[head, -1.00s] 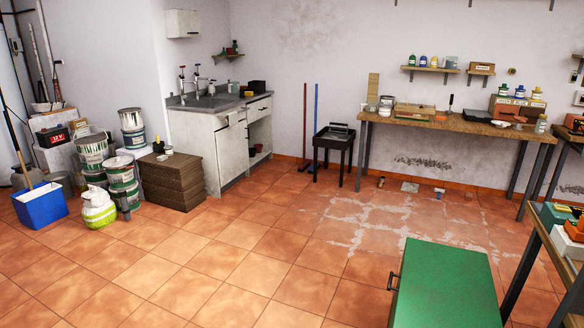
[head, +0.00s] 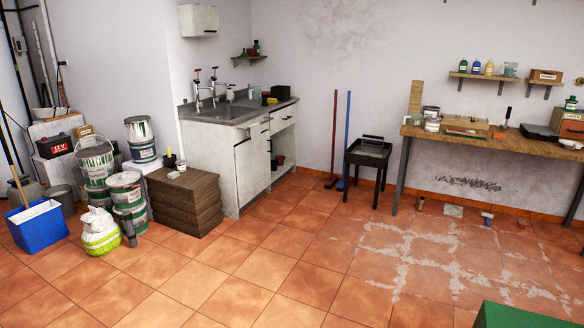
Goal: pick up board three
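No board marked "three" can be made out. A stack of brown wooden boards (head: 184,203) sits on the floor left of the sink cabinet, with small items on top. A pale upright board (head: 415,98) leans against the wall at the left end of the workbench. I cannot tell whether either is board three. Neither of my grippers is in view.
Paint tins (head: 126,190), a white-and-green sack (head: 99,232) and a blue bucket (head: 38,226) stand left of the stack. The sink cabinet (head: 215,165) adjoins its right. A green surface (head: 525,316) is at lower right. The middle floor is clear.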

